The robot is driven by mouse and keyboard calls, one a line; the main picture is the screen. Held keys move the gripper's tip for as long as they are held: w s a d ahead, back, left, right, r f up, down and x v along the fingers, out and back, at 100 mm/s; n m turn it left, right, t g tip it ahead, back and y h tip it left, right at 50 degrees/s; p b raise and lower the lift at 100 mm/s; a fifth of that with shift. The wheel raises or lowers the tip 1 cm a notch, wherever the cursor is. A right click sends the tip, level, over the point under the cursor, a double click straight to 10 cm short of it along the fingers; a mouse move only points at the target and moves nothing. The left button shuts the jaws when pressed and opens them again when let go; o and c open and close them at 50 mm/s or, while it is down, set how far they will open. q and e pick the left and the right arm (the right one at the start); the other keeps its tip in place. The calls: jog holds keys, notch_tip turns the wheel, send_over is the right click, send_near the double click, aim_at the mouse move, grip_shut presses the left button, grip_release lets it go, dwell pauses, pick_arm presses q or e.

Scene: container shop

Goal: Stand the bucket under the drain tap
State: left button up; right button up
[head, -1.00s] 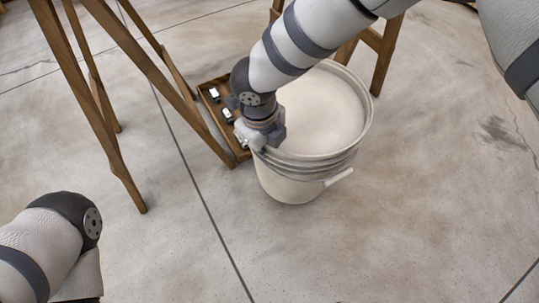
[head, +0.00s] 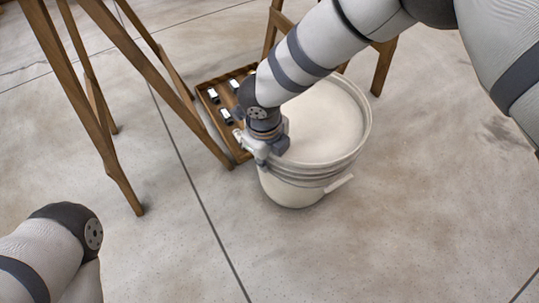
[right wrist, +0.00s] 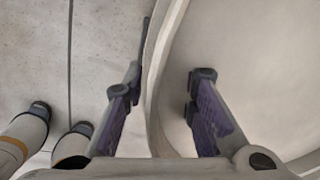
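The bucket (head: 292,190) is off-white and stands upright on the concrete floor, right of centre in the head view. Its wide mouth faces up, and a pale handle grip sticks out at its front right. My right gripper (head: 262,152) is at the bucket's left rim, pointing down. In the right wrist view its two fingers (right wrist: 165,95) straddle the bucket wall (right wrist: 158,80), one outside and one inside. The outer finger is close to the wall; a clear gap shows on the inner side. My left arm shows at lower left, its gripper out of sight. No drain tap is visible.
Wooden trestle legs (head: 113,165) stand at left, and more wooden legs (head: 383,65) stand behind the bucket. A shallow wooden tray (head: 203,98) with small black-and-white items lies just left of the bucket. The floor in front is clear.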

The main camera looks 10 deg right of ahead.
pick_arm(q)
jog(key=w+r+p, duration=0.1)
jog(key=p, duration=0.1)
jog(key=r+p, duration=0.1)
jog(key=p, duration=0.1)
jog(key=shift+w+d+r+t, duration=0.1)
jog(key=shift+w+r+t, duration=0.25)
jog(key=shift+r+t, duration=0.05)
pick_arm(e)
notch_tip(320, 180, up, 12)
jog(key=shift+s+a, duration=0.35)
jog(key=shift+a, duration=0.1)
jog(key=shift+r, duration=0.15)
